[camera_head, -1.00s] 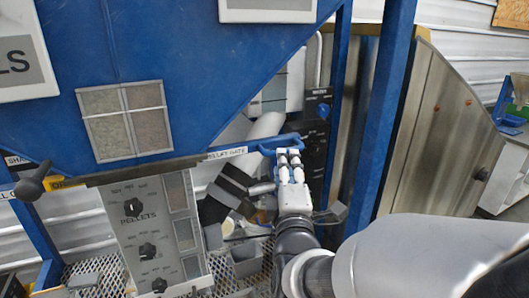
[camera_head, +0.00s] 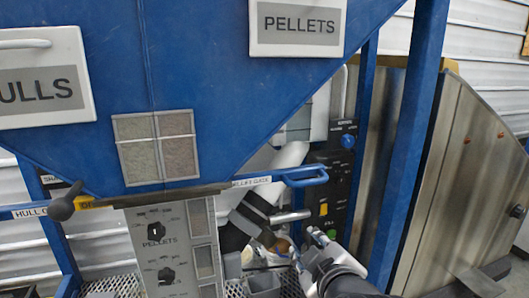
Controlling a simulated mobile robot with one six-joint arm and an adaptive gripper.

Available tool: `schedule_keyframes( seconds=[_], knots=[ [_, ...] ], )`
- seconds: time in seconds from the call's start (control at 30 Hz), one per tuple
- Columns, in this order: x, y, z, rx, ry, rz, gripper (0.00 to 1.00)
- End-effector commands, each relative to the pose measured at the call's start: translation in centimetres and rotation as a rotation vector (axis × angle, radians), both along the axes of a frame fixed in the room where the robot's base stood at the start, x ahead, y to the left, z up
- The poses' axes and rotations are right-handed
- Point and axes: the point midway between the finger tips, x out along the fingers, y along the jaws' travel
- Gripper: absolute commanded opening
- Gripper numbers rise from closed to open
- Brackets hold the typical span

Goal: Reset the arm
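My gripper (camera_head: 312,238) is at the lower middle of the head view, at the end of my arm, which enters from the bottom edge. Its pale fingers point up and left, below the blue loop handle (camera_head: 306,176) by the label ending in "GATE". A clear gap separates the gripper from that handle. The gripper is seen small and at an angle, so its finger opening is unclear. No held object can be made out.
A blue hopper (camera_head: 215,70) fills the upper left. A grey PELLETS panel (camera_head: 180,250) with knobs stands below it. A black control panel (camera_head: 338,190) is behind my gripper. A blue post (camera_head: 408,140) and a metal housing (camera_head: 455,170) stand right. Grey bins (camera_head: 262,283) sit below.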

Motion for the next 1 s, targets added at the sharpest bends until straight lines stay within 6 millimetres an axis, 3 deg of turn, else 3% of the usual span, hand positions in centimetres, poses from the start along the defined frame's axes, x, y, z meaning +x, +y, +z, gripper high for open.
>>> schedule_keyframes(
  seconds=[0.3, 0.5, 0.67, 1.0],
  knots=[
    [-13.1, -2.7, -4.9, 0.401, 0.518, -0.329, 0.33],
    [-19.8, -4.3, -6.4, 0.514, 0.701, -0.568, 0.33],
    [-21.8, -4.8, -6.8, 0.538, 0.747, -0.643, 0.33],
    [-21.8, -4.7, -6.8, 0.539, 0.751, -0.645, 0.33]
  ],
)
